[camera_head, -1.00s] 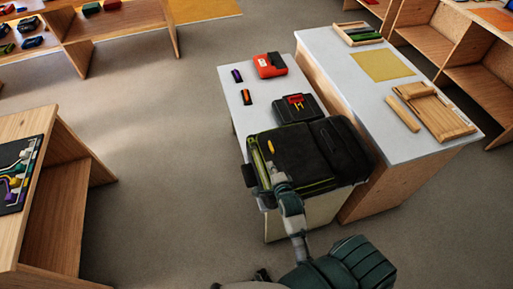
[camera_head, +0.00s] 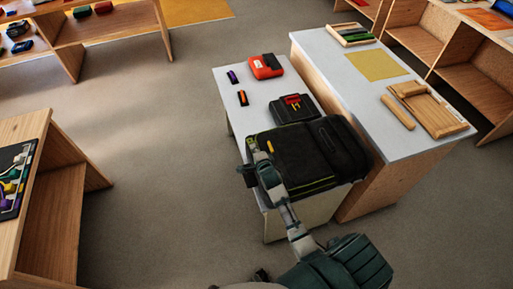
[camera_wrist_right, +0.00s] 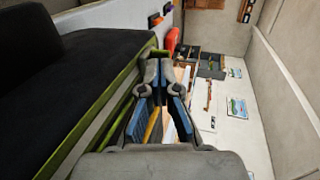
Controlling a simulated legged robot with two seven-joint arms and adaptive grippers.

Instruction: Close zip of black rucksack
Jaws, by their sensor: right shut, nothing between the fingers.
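The black rucksack (camera_head: 305,152), with yellow-green piping, lies flat near the front of the narrow white table. My right gripper (camera_head: 252,152) is at the rucksack's left edge, near its far left corner. In the right wrist view, the gripper (camera_wrist_right: 155,62) points along the rucksack's side (camera_wrist_right: 75,85), close beside the green piping. Its fingers are shut with nothing held. A small orange strip (camera_head: 270,146) shows beside the gripper; I cannot tell if it is the zip pull. The zip's state is not clear. My left gripper is out of view.
Behind the rucksack are a black case (camera_head: 292,108) with red and yellow parts and a red box (camera_head: 265,66). Two small items lie at the table's left. A taller counter (camera_head: 360,95) with wooden trays adjoins at right.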

